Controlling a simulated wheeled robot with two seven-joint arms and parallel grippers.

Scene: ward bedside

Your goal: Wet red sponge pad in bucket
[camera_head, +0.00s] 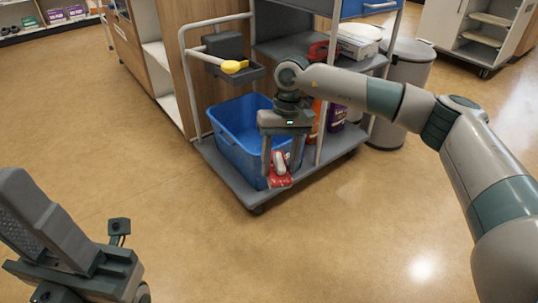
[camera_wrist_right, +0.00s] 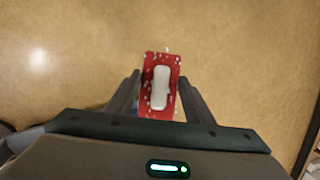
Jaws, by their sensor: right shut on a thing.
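The red sponge pad (camera_head: 279,182) has a white grip on its back and white specks on its red face; it also shows in the right wrist view (camera_wrist_right: 153,101). My right gripper (camera_head: 281,168) is shut on it, with one finger on each side. The blue bucket (camera_head: 238,150) stands upright on the cart's lower deck. In the head view the pad overlaps the bucket's front right side; the wrist view shows mostly floor behind the pad. The bucket's right part is hidden by my gripper. My left gripper (camera_head: 75,235) is at the lower left, away from the cart; its jaw opening is unclear.
The grey cart (camera_head: 225,172) carries orange and purple bottles (camera_head: 337,117) right of the bucket. A small tray holds a yellow item (camera_head: 231,67) above the bucket. A grey bin (camera_head: 406,70) stands at the right. The floor (camera_head: 300,250) in front is clear.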

